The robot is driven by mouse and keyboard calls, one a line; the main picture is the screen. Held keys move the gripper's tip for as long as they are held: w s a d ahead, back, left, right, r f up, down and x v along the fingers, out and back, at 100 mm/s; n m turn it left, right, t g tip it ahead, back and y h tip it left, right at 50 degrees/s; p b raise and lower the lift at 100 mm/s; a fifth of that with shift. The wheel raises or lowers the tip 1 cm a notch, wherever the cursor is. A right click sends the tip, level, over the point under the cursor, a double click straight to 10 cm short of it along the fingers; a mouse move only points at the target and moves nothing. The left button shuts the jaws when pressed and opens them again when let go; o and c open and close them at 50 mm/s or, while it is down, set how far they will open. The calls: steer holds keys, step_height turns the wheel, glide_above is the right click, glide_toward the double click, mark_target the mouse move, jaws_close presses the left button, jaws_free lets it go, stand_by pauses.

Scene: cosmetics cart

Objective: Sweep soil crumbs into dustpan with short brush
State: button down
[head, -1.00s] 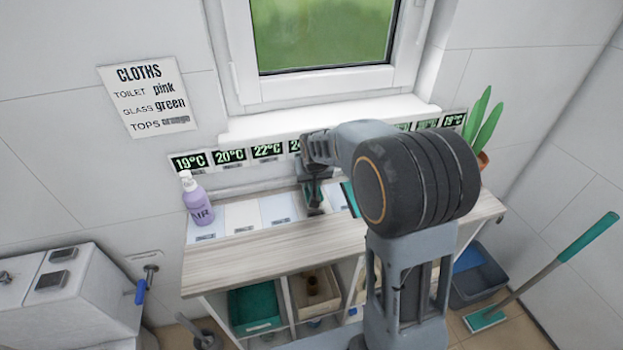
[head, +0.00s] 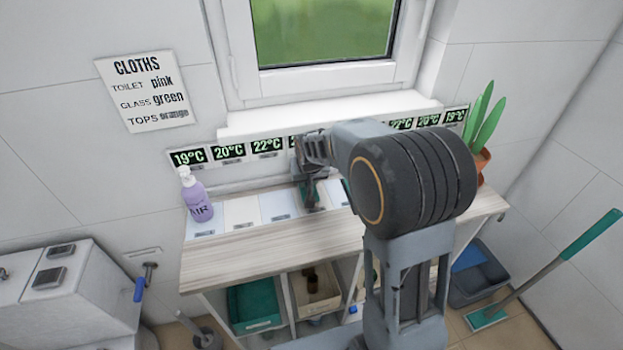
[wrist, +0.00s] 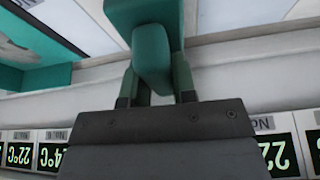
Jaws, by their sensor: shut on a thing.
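My gripper (head: 311,200) is over the back strip of the wooden counter, below the row of temperature displays. It is shut on a teal handled thing, which looks like the short brush (wrist: 155,55) in the wrist view; its far end runs out of the picture at the top. In the head view only a little teal shows at the fingers. Another teal item, possibly the dustpan (wrist: 45,75), lies at the left of the wrist view, with a grey and white patch beside it. I cannot make out any soil crumbs. My arm hides the counter's right part.
A potted plant (head: 485,135) stands at the right end. The wooden counter (head: 240,255) is bare in front. Below are a teal bin (head: 252,305) and a beige bin. A long-handled teal tool leans right.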

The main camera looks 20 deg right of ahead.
steer(key=shift+a+r, duration=0.1)
steer(key=shift+a, duration=1.25)
steer(key=shift+a+f+b, duration=0.15)
steer(key=shift+a+b, duration=0.25)
steer(key=shift+a, duration=0.65)
steer(key=shift+a+f+b, duration=0.1)
steer(key=shift+a+b, duration=0.25)
steer(key=shift+a, duration=0.65)
steer(key=shift+d, duration=0.1)
steer(key=shift+d+r, duration=0.15)
steer(key=shift+d, duration=3.8)
steer(key=shift+r, duration=0.1)
steer(key=shift+r+p, duration=2.25)
steer(key=shift+r, duration=0.7)
step_height(320, 180, up, 3)
steer(key=shift+p, duration=1)
